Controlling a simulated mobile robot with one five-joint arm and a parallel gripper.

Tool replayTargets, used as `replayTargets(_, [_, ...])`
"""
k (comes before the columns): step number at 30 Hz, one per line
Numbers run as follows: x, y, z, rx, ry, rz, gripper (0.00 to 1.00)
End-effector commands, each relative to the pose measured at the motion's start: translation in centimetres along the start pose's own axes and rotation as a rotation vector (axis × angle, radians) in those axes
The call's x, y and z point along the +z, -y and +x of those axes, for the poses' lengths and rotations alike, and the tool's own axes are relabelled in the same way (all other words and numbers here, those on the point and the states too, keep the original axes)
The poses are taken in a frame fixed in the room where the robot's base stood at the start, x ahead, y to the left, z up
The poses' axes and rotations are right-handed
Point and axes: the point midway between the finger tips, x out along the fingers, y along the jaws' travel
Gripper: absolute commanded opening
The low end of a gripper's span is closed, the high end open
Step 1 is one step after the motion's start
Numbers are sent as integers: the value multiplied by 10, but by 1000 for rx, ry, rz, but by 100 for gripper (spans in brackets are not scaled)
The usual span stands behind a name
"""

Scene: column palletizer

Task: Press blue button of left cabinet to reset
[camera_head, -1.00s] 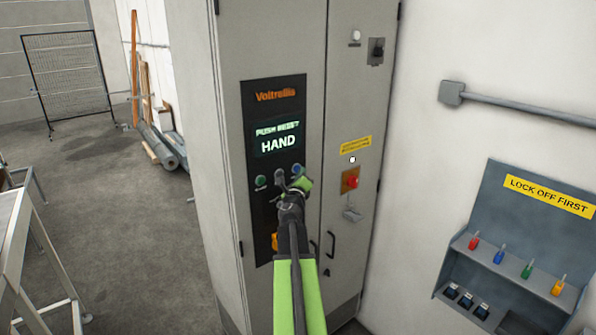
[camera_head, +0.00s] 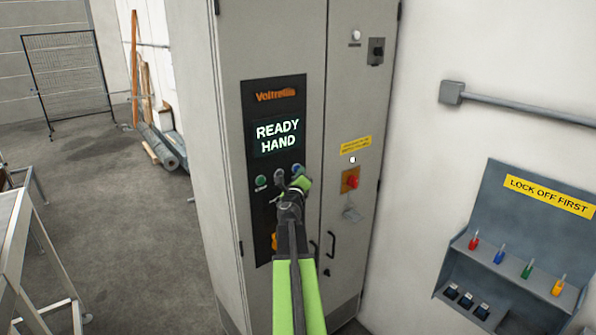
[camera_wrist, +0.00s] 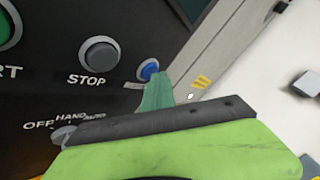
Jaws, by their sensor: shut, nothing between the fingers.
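The left cabinet (camera_head: 225,200) is grey, with a black control panel. Its lit display (camera_head: 277,135) reads "READY HAND". The blue button (camera_head: 297,169) is at the right of the button row, partly hidden by my gripper (camera_head: 290,190). In the wrist view the blue button (camera_wrist: 148,68) shows just beyond the tip of my green finger (camera_wrist: 158,92). The fingertip is at the button's lower edge; I cannot tell whether it touches. My gripper is shut and empty.
A green button (camera_head: 261,181) and a grey STOP button (camera_wrist: 99,55) sit left of the blue one. A red switch (camera_head: 352,182) is on the cabinet's right door. A lockout board (camera_head: 520,235) hangs on the right wall. Open floor (camera_head: 130,240) lies left.

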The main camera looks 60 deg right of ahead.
Motion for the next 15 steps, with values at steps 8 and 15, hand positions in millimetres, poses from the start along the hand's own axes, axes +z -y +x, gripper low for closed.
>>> replayTargets(8, [-7,7,-10,0,0,1,0])
replayTargets(15, [-8,7,-10,0,0,1,0])
